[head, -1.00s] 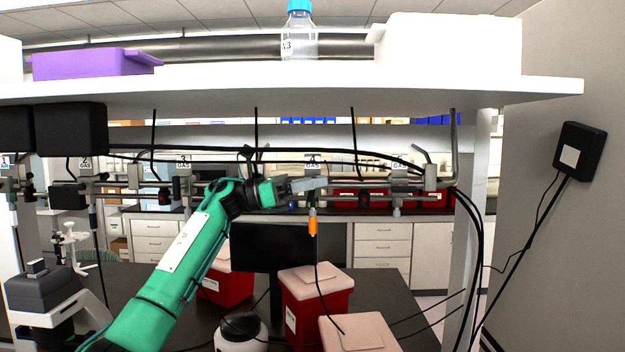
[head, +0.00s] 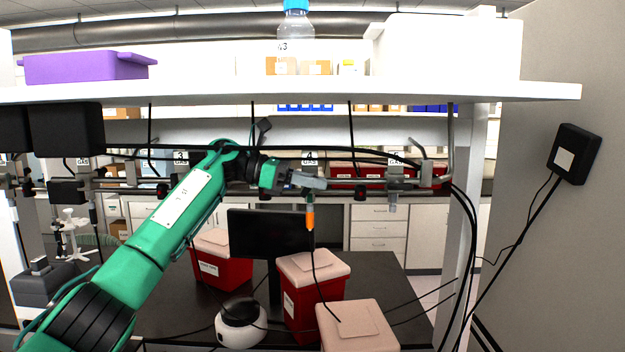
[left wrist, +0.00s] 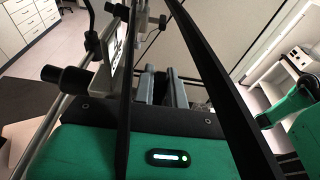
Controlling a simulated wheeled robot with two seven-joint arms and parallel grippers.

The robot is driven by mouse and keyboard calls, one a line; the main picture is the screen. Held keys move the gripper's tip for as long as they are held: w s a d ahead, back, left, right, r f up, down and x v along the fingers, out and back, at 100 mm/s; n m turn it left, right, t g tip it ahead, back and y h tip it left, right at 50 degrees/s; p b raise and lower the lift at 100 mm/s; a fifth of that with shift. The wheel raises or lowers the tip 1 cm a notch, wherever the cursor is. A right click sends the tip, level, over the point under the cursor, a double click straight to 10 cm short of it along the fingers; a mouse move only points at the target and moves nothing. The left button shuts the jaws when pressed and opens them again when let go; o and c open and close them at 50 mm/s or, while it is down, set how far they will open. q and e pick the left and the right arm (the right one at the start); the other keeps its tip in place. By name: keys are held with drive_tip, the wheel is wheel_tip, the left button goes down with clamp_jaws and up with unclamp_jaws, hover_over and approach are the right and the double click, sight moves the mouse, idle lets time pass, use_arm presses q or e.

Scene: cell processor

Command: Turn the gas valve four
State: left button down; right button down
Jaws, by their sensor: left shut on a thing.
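The gas valve labelled 4 (head: 309,158) sits on the rail under the white shelf, with an orange-tipped hose end (head: 310,216) hanging below it. My left gripper (head: 314,182) is at this valve, just under the label, and is shut on it. The arm comes from the lower left and the wrist slopes down to the right towards the valve. The gripper and wrist hide most of the valve, so the handle's angle cannot be told. In the left wrist view the two fingers (left wrist: 165,88) point away from the camera, with dark cables crossing in front. My right gripper is not in view.
The valve labelled 3 (head: 180,158) is to the left and another valve (head: 396,172) to the right. Black cables run along the rail. Below stand a monitor (head: 250,232), red bins with pale lids (head: 312,262) and a white container (head: 240,325).

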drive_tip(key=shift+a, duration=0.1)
use_arm(q)
drive_tip(key=c, duration=1.7)
unclamp_jaws()
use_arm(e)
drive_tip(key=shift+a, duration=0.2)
